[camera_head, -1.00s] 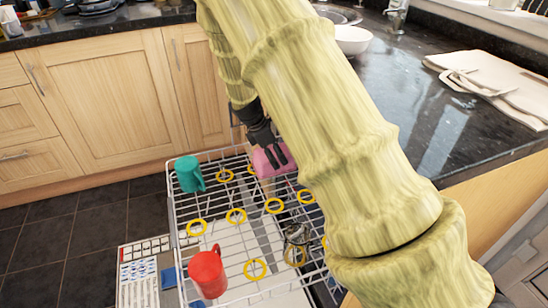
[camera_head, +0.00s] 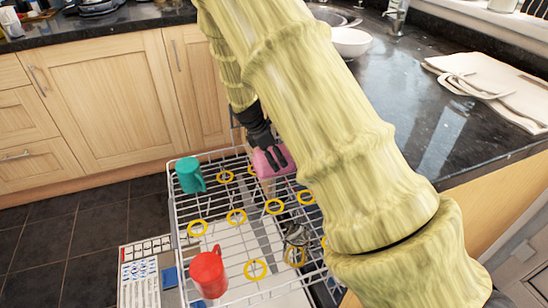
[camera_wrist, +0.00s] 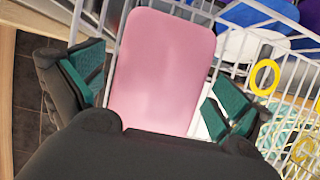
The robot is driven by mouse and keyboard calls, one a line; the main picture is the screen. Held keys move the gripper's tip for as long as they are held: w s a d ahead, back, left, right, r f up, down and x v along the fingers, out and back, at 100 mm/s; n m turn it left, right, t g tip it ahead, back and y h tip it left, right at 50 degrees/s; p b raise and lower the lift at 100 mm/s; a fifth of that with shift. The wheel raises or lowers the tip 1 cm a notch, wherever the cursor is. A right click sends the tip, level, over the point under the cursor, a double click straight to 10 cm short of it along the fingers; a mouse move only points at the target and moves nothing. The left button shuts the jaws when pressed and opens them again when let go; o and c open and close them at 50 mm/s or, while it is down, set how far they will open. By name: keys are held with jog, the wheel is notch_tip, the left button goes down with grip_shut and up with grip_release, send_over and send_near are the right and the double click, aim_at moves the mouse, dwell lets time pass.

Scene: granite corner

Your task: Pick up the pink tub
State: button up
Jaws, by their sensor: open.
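The pink tub (camera_head: 273,161) is at the back of the white wire dishwasher rack (camera_head: 183,229), partly hidden by my gripper and arm in the head view. In the wrist view the pink tub (camera_wrist: 162,65) shows as a flat rounded rectangle. My gripper (camera_head: 275,158) is at the tub from above. In the wrist view my gripper (camera_wrist: 158,92) is open, with one green-padded finger on each side of the tub. A gap shows on the right; on the left the finger is close to the tub's edge, and I cannot tell whether it touches.
A teal mug (camera_head: 189,175) stands at the rack's back left and a red mug (camera_head: 208,273) at its front. Several yellow rings (camera_head: 237,216) are on the rack. A dark granite counter (camera_head: 440,120) with a white bowl (camera_head: 351,42) and cloth (camera_head: 490,85) lies right.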

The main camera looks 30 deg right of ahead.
jog(key=c, duration=1)
jog(key=shift+b, duration=0.5)
